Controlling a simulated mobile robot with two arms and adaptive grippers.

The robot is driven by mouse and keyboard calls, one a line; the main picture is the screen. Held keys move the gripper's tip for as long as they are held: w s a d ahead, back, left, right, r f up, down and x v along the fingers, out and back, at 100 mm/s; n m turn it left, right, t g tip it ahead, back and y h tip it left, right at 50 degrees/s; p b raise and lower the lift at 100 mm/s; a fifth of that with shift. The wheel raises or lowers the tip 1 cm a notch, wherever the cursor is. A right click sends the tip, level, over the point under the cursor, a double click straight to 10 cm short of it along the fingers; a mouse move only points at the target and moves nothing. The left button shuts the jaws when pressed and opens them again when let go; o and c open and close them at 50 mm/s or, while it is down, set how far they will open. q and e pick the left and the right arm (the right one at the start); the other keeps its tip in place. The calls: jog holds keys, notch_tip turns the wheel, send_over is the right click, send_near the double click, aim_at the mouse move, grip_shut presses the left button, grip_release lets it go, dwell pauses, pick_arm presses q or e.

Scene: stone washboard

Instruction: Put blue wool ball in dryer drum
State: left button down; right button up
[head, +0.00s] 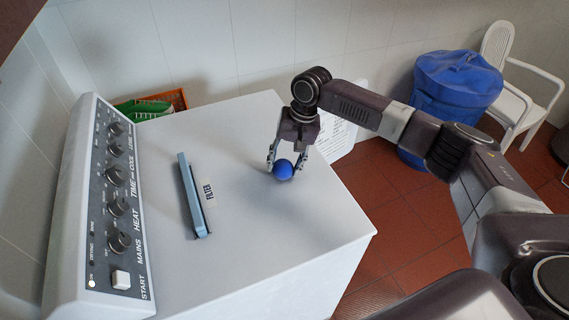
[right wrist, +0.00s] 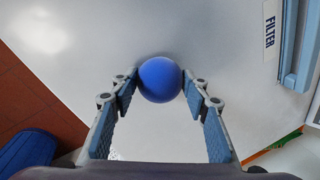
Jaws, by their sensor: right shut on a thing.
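The blue wool ball (head: 283,170) is at the white top of the dryer (head: 250,240), near its right side. My right gripper (head: 286,168) points down at it with one finger on each side, shut on it. In the right wrist view the ball (right wrist: 160,79) sits between the two fingertips (right wrist: 160,82). I cannot tell whether the ball still touches the dryer top. The dryer drum is not in view. My left gripper is not in view.
A control panel (head: 115,190) with several knobs rises along the dryer's left. A blue filter handle (head: 192,195) stands up from the top. An orange crate (head: 178,99) is behind. A blue covered bin (head: 455,85) and a white chair (head: 515,90) stand at the right on red tiles.

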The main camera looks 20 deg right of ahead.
jog(key=o, duration=1.1)
jog(key=shift+f, duration=0.15)
jog(key=shift+c, duration=0.2)
